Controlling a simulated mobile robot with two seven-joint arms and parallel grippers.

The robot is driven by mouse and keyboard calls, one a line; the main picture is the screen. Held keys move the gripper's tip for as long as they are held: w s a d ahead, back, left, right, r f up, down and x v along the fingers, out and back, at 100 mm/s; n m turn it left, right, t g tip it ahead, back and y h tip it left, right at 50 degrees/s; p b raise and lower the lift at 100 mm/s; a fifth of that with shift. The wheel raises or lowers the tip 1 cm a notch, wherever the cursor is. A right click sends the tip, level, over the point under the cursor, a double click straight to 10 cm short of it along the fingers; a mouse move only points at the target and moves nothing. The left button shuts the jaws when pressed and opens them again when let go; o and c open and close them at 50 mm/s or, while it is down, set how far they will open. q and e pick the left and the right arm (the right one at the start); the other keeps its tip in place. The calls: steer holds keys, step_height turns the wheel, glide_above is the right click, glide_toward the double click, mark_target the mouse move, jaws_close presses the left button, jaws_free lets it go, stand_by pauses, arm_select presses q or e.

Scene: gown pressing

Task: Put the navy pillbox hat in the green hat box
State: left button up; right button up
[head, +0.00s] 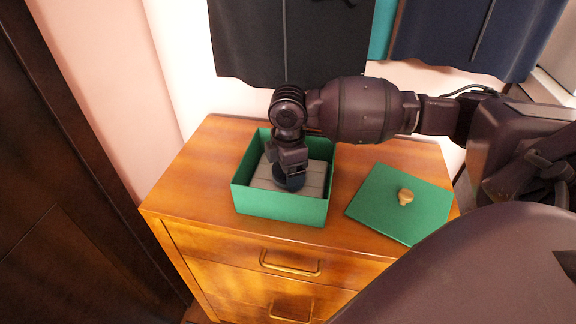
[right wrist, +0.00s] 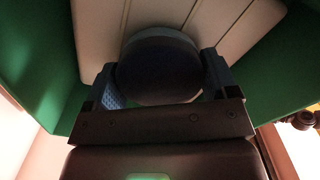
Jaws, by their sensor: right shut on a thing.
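The green hat box (head: 281,207) stands open on top of the wooden chest, with a pale ribbed floor (head: 316,179) inside. My right gripper (head: 289,172) reaches down into the box from above. It is shut on the navy pillbox hat (head: 291,183), which shows as a dark round shape between the two fingers in the right wrist view (right wrist: 160,68). The hat is inside the box walls, at or close above the floor; I cannot tell whether it touches. The gripper hides part of the hat. My left gripper is not in view.
The green lid (head: 386,208) with a round wooden knob (head: 405,197) lies on the chest (head: 211,142) to the right of the box. Dark garments (head: 290,40) hang behind. A dark wooden panel (head: 62,190) stands at the left. Bare chest top lies left of the box.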

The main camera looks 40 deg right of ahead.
steer(key=shift+f, duration=0.45)
steer(key=o, duration=0.8)
